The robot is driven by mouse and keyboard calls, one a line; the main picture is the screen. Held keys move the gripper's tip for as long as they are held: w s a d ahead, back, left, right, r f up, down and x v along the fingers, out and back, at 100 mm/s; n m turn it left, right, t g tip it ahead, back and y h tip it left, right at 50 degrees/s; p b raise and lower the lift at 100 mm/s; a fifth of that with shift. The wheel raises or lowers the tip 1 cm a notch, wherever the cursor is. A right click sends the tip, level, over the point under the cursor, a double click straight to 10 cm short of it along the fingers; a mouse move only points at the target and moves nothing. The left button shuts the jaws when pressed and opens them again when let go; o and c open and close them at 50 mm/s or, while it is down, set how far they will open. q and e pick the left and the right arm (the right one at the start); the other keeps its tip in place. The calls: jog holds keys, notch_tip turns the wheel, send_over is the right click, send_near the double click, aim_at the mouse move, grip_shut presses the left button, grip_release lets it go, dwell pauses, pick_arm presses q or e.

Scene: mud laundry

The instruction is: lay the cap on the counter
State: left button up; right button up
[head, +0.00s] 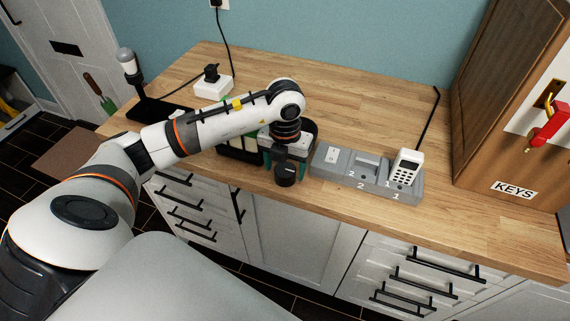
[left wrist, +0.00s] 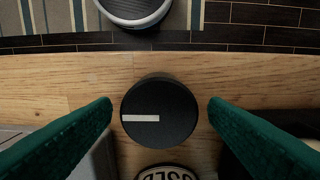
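The cap is a round black disc with a white bar on its top. In the left wrist view the cap (left wrist: 160,112) sits over bare wood between my two green fingers, with a gap on each side. In the head view the cap (head: 286,176) is just below my left gripper (head: 286,168), close to the front edge of the counter (head: 345,100). It appears to lie on the wood. My left gripper is open, pointing down. My right gripper is in neither view.
A grey numbered holder (head: 343,175) with a white handset (head: 407,166) stands right of my gripper. A brown KEYS cabinet (head: 500,130) is at the far right. The back of the counter has clear wood.

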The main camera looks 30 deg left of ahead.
aim_at(285, 168)
pick_arm(q)
jog(key=shift+r, duration=0.35)
notch_tip(285, 168, up, 12)
jog(key=b, duration=0.1)
jog(key=shift+f, duration=0.15)
jog(key=shift+a, duration=0.1)
